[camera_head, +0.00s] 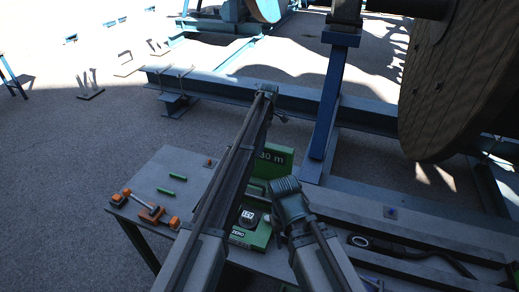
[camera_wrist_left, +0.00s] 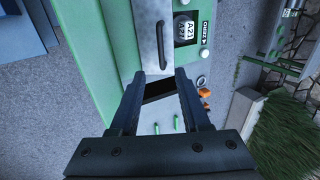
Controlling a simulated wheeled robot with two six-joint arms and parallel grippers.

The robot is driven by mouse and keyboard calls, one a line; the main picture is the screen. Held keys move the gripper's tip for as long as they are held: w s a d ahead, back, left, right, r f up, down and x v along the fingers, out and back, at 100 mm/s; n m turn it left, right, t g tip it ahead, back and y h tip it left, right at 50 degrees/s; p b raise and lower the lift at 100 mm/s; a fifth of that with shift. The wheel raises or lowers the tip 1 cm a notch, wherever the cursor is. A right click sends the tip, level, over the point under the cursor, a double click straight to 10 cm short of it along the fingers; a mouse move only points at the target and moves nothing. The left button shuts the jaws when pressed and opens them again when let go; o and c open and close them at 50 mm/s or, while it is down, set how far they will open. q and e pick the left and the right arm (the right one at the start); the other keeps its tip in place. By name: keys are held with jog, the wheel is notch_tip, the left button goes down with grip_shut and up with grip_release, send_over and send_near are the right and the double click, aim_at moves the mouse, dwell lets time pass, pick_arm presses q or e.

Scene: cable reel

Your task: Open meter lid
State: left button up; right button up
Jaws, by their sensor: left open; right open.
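The green meter (camera_head: 253,236) stands on the table, partly covered by my left arm in the head view. In the left wrist view, the green meter body (camera_wrist_left: 118,38) carries a grey plate with a dark bar handle (camera_wrist_left: 161,45), beside a round counter window (camera_wrist_left: 186,30) and a ZERO label. I cannot tell for certain which part is the lid. My left gripper (camera_wrist_left: 160,78) is open, its fingertips near the lower end of the handle; contact cannot be told. My right gripper (camera_head: 287,192) is beside the meter's right side; its fingers are hard to make out.
A green sign reading 30 m (camera_head: 275,158) stands behind the meter. Orange-ended tools (camera_head: 150,213) and green sticks (camera_head: 172,191) lie on the table's left (camera_head: 185,160). A large wooden reel (camera_head: 445,85) and blue steel post (camera_head: 328,105) stand behind at right.

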pick_arm(q)
jog(key=shift+s, duration=0.1)
jog(key=shift+c, duration=1.4)
jog(key=shift+s+a+f+m, duration=0.15)
jog(key=shift+s+m, duration=0.1)
jog(key=shift+m, duration=0.15)
jog(key=shift+c, duration=1.1)
jog(key=s+m, duration=0.1)
jog(key=m, duration=0.1)
jog(key=s+a+f+m+t, duration=0.1)
jog(key=m, duration=0.1)
jog(key=s+m, duration=0.1)
jog(key=shift+s+a+f+m+t+h+b, duration=0.15)
jog(key=shift+s+f+m+t+h+b, duration=0.15)
jog(key=shift+m+b, duration=0.1)
grip_shut()
jog(key=s+a+m+t, duration=0.1)
jog(key=s+m, duration=0.3)
jog(key=m, duration=0.5)
jog(key=s+a+f+m+t+h+b, duration=0.1)
jog(key=s+m+t, duration=0.2)
jog(key=m, duration=0.7)
jog(key=s+a+m+t+h+b, duration=0.1)
jog(key=s+m, duration=0.4)
jog(key=m, duration=0.5)
jog(key=shift+s+a+f+t, duration=0.3)
jog(key=shift+a+t, duration=0.2)
jog(key=shift+t, duration=0.6)
